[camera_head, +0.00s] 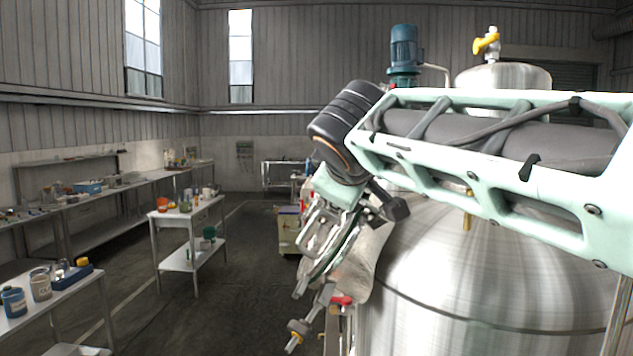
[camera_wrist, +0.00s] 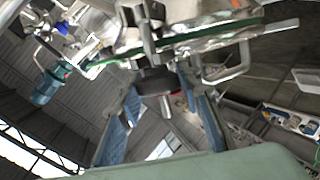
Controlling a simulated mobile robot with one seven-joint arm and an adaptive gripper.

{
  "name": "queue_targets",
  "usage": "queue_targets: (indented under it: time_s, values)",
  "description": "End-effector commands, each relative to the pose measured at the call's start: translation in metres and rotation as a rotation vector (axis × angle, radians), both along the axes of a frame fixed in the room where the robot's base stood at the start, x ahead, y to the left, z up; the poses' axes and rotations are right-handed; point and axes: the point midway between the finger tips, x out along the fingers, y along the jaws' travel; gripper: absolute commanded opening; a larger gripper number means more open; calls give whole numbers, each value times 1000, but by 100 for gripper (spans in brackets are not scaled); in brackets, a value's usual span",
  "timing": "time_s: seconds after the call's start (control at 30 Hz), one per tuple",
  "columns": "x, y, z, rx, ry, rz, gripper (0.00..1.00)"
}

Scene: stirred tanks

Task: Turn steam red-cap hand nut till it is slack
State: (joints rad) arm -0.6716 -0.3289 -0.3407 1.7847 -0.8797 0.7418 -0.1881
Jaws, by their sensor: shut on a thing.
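In the wrist view, my gripper (camera_wrist: 160,86) has its two blue-padded fingers on either side of a dark round hand nut (camera_wrist: 152,80) with a red edge, and is shut on it. A metal stud shows below the nut. The nut sits beside a metal cover with a green gasket (camera_wrist: 200,40) and a bent metal handle (camera_wrist: 230,66). In the head view, the same kind of cover and handle (camera_head: 316,232) show below my wrist, at the left side of the steel tank (camera_head: 460,270). My fingertips are hard to make out there. A red cap (camera_head: 342,299) shows lower down; I cannot tell which fitting it belongs to.
A blue motor (camera_head: 404,48) and a yellow-handled valve (camera_head: 487,42) stand on top of tanks. A small table (camera_head: 190,215) and a long bench with jars and containers stand at left. The floor (camera_head: 225,285) between them and the tank is clear.

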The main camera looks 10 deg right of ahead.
Motion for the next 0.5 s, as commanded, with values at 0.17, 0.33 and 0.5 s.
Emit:
queue_targets:
  time_s: [0.17, 0.33, 0.5]
  values:
    - [0, 0, 0, 0, 5, 4, 8]
    - [0, 0, 0, -2, 6, 4, 8]
    - [0, -1, 0, -1, 6, 3, 40]
